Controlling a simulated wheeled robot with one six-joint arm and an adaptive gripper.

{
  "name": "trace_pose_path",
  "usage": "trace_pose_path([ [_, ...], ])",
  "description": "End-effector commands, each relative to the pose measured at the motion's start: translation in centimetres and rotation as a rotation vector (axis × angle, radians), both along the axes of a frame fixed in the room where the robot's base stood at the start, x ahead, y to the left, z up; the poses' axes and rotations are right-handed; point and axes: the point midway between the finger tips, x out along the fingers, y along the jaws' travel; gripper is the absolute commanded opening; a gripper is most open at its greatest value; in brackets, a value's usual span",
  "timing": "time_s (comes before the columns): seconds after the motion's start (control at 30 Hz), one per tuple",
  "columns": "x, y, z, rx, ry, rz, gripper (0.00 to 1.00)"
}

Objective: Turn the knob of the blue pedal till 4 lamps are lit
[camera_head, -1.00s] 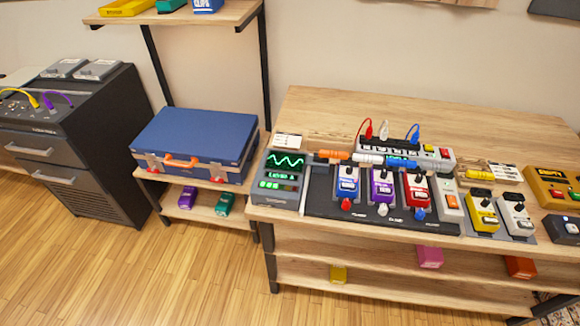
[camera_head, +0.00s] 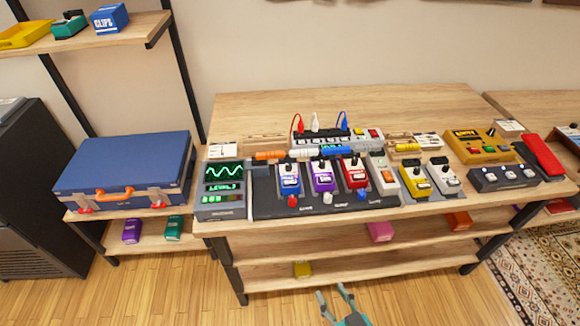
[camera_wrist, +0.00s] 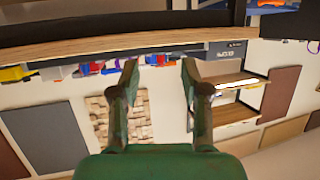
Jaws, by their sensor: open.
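The blue pedal (camera_head: 289,181) stands upright at the left end of the row on the dark pedalboard (camera_head: 268,207). Its small knob is on the upper part of its face. At the left of the board is a grey meter (camera_head: 221,214) with a green wave, a text line and a row of green lamps (camera_head: 221,199); the lit count is too small to read surely. My gripper (camera_head: 331,290) is low in front of the bench, well apart from the pedal. In the wrist view my gripper (camera_wrist: 159,68) is open, with nothing between its fingers.
A purple pedal (camera_head: 323,176) and a red pedal (camera_head: 354,173) stand close to the right of the blue one. Red, white and blue plugs are in front of the pedals and cables behind. A blue case (camera_head: 122,172) is on the left shelf. Wood floor is clear in front.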

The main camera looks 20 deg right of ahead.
Motion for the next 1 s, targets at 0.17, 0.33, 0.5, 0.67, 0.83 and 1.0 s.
trace_pose_path([
  [0.17,6.1,-1.1,0.4,0.006,0.006,0.01,0.46],
  [0.33,11.5,-2.2,1.6,0.01,0.017,0.035,0.46],
  [0.5,16.6,-3.4,3.7,0.006,0.025,0.067,0.46],
  [0.67,21.2,-4.7,6.5,-0.004,0.032,0.106,0.46],
  [0.83,24.8,-6.0,9.4,-0.02,0.04,0.148,0.46],
  [1.0,26.5,-6.6,11.2,-0.032,0.045,0.173,0.46],
])
